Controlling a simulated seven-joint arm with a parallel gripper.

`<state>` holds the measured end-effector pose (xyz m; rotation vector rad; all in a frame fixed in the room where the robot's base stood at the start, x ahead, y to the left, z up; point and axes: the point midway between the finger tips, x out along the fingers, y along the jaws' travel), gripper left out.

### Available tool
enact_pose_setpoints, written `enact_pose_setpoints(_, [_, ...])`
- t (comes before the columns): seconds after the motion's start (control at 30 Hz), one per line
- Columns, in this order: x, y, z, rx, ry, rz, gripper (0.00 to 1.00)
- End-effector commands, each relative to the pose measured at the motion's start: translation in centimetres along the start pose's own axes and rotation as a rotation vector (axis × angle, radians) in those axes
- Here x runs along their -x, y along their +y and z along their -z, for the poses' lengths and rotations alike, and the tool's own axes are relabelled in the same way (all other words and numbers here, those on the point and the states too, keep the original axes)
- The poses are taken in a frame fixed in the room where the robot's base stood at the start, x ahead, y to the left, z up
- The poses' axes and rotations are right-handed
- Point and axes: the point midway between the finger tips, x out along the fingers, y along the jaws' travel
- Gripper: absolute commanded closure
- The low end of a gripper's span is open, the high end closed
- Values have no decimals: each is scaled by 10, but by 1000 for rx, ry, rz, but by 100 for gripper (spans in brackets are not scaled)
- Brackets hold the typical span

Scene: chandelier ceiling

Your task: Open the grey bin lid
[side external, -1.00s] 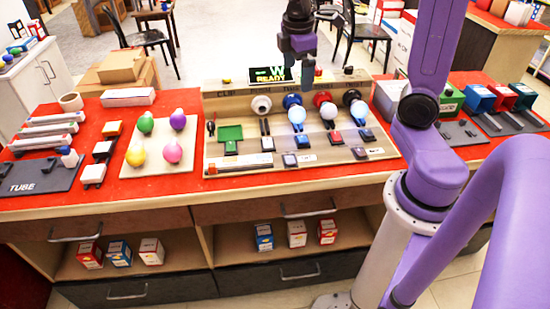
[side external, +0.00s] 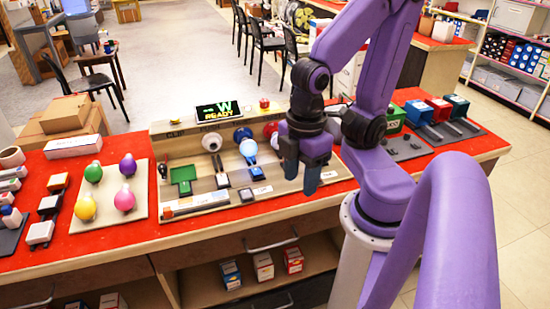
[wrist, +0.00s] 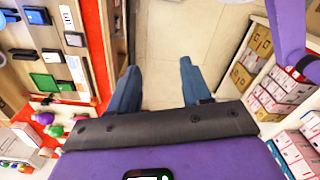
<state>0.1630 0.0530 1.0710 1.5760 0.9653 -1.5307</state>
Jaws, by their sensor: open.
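I cannot pick out a grey bin lid for certain in either current view. Small coloured bins stand at the right end of the red counter: a green one (side external: 394,119), a blue one (side external: 418,111), a red one (side external: 440,108) and a teal one (side external: 457,104). My arm covers the counter just left of them. My gripper (side external: 302,178) points down over the right part of the wooden test board, open and empty. In the wrist view its two blue fingers (wrist: 158,72) are wide apart, with pale floor beyond and nothing between them.
The wooden board (side external: 165,210) holds bulbs, sockets and a lit sign (side external: 219,111). Left of it, a pale tray (side external: 140,210) carries coloured bulbs. Small boxes (side external: 263,266) sit on the shelf below. Chairs (side external: 265,45) stand behind the counter. Shelved boxes (wrist: 282,85) show right in the wrist view.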

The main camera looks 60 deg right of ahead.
Motion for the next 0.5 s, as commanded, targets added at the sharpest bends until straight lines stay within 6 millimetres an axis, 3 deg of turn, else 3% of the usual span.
enact_pose_setpoints(0.23, [2,18,9,-120,2,-14,51])
enact_pose_setpoints(0.5, [11,90,27,-545,8,-69,51])
